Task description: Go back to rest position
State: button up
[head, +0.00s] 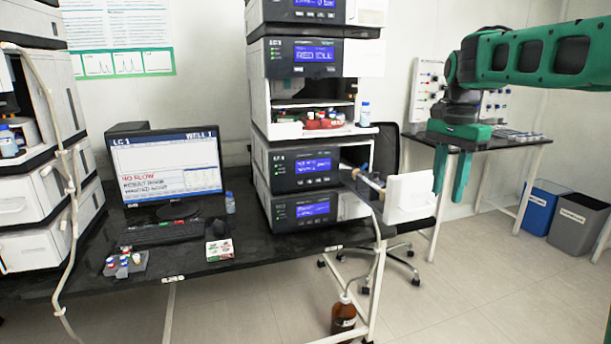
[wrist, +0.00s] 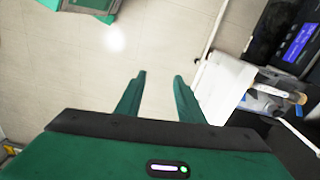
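My gripper (head: 451,178) is green and hangs fingers-down at the right of the head view, in the air beside the bench's right end. In the wrist view my gripper (wrist: 158,88) shows its two fingers apart with only floor tiles between them. It holds nothing. My green arm reaches in from the upper right of the head view.
A white holder (head: 410,199) juts from the instrument stack (head: 304,170) just left of my gripper; it also shows in the wrist view (wrist: 222,88). The black bench (head: 200,262) carries a monitor (head: 170,165). A chair and side table stand behind. Open floor lies right.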

jog(key=s+d+f+n, duration=0.1)
jog(key=s+d+f, duration=0.25)
jog(key=s, duration=0.45)
jog(key=s+d+f+n, duration=0.2)
jog(key=s+d, duration=0.2)
jog(key=s, duration=0.4)
jog(key=s+f+n, duration=0.1)
jog(key=s+f, duration=0.4)
jog(key=s, duration=0.4)
jog(key=s+f+n, duration=0.2)
jog(key=s+f, duration=0.4)
jog(key=s, duration=0.4)
jog(key=shift+s+d+f+n, duration=0.2)
jog(key=shift+s+d+n, duration=0.05)
jog(key=shift+d+n, duration=0.1)
jog(key=shift+w+f, duration=0.2)
jog(key=shift+w, duration=0.45)
jog(key=shift+a, duration=0.15)
